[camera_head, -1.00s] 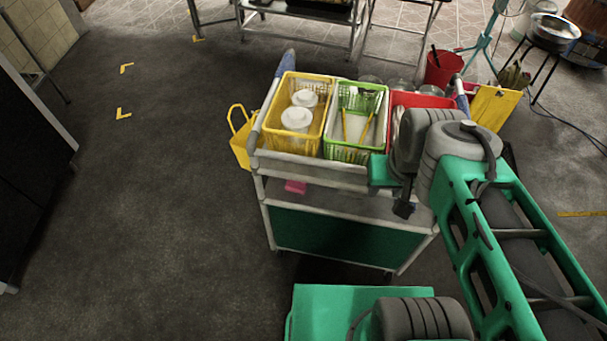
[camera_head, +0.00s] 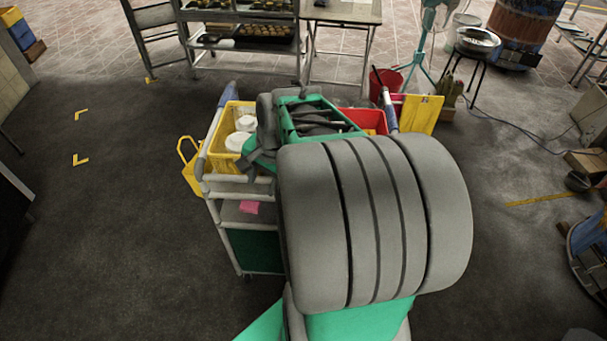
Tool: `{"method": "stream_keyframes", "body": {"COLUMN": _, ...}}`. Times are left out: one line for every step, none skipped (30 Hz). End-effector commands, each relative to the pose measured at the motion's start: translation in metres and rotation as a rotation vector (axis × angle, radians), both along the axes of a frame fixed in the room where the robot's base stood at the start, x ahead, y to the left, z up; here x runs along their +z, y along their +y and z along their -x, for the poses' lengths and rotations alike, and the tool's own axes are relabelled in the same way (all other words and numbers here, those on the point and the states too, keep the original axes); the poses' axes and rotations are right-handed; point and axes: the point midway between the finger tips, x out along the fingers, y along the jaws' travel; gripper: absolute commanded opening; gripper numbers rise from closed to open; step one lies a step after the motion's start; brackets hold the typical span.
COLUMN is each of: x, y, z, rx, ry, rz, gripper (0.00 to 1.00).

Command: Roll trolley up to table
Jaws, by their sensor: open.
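The trolley (camera_head: 211,187) stands upright in the middle, a pale frame with a green lower panel and blue-ended handles at its sides. Its top bears a yellow basket (camera_head: 217,160) with white crockery and a red bin (camera_head: 365,119). My grey and green arm crosses in front and hides much of its right part. My gripper (camera_head: 252,163) is small and partly hidden at the trolley's near top edge, beside the yellow basket. It is open; whether it touches the trolley I cannot tell. A table (camera_head: 345,11) with folding legs stands behind, apart from the trolley.
A metal rack (camera_head: 243,17) with trays stands left of the table. Yellow corner marks (camera_head: 81,160) lie on open dark floor at left. A red bucket (camera_head: 386,82), a green stand (camera_head: 424,45), a stool with a bowl (camera_head: 477,42) and a floor cable are at right.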

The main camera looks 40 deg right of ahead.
Motion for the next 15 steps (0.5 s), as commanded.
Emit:
{"method": "stream_keyframes", "body": {"x": -0.003, "y": -0.039, "z": 0.004, "rx": -0.232, "ry": 0.010, "rz": -0.085, "gripper": 0.41}}
{"method": "stream_keyframes", "body": {"x": -0.007, "y": -0.057, "z": 0.006, "rx": -0.361, "ry": 0.009, "rz": -0.136, "gripper": 0.41}}
{"method": "stream_keyframes", "body": {"x": -0.011, "y": -0.081, "z": 0.010, "rx": -0.522, "ry": 0.006, "rz": -0.199, "gripper": 0.41}}
{"method": "stream_keyframes", "body": {"x": -0.015, "y": -0.097, "z": 0.014, "rx": -0.629, "ry": 0.005, "rz": -0.243, "gripper": 0.41}}
{"method": "stream_keyframes", "body": {"x": -0.018, "y": -0.110, "z": 0.018, "rx": -0.726, "ry": 0.003, "rz": -0.285, "gripper": 0.41}}
{"method": "stream_keyframes", "body": {"x": -0.021, "y": -0.126, "z": 0.023, "rx": -0.835, "ry": -0.003, "rz": -0.332, "gripper": 0.41}}
{"method": "stream_keyframes", "body": {"x": -0.023, "y": -0.136, "z": 0.027, "rx": -0.902, "ry": -0.004, "rz": -0.362, "gripper": 0.41}}
{"method": "stream_keyframes", "body": {"x": -0.026, "y": -0.143, "z": 0.031, "rx": -0.957, "ry": -0.006, "rz": -0.387, "gripper": 0.41}}
{"method": "stream_keyframes", "body": {"x": -0.028, "y": -0.150, "z": 0.034, "rx": -1.009, "ry": -0.007, "rz": -0.412, "gripper": 0.41}}
{"method": "stream_keyframes", "body": {"x": -0.029, "y": -0.154, "z": 0.035, "rx": -1.038, "ry": -0.009, "rz": -0.426, "gripper": 0.41}}
{"method": "stream_keyframes", "body": {"x": -0.031, "y": -0.156, "z": 0.036, "rx": -1.055, "ry": -0.011, "rz": -0.434, "gripper": 0.41}}
{"method": "stream_keyframes", "body": {"x": -0.034, "y": -0.157, "z": 0.035, "rx": -1.067, "ry": -0.010, "rz": -0.440, "gripper": 0.41}}
{"method": "stream_keyframes", "body": {"x": -0.038, "y": -0.156, "z": 0.034, "rx": -1.070, "ry": -0.009, "rz": -0.442, "gripper": 0.41}}
{"method": "stream_keyframes", "body": {"x": -0.042, "y": -0.155, "z": 0.032, "rx": -1.068, "ry": -0.008, "rz": -0.443, "gripper": 0.41}}
{"method": "stream_keyframes", "body": {"x": -0.048, "y": -0.154, "z": 0.029, "rx": -1.068, "ry": -0.008, "rz": -0.443, "gripper": 0.41}}
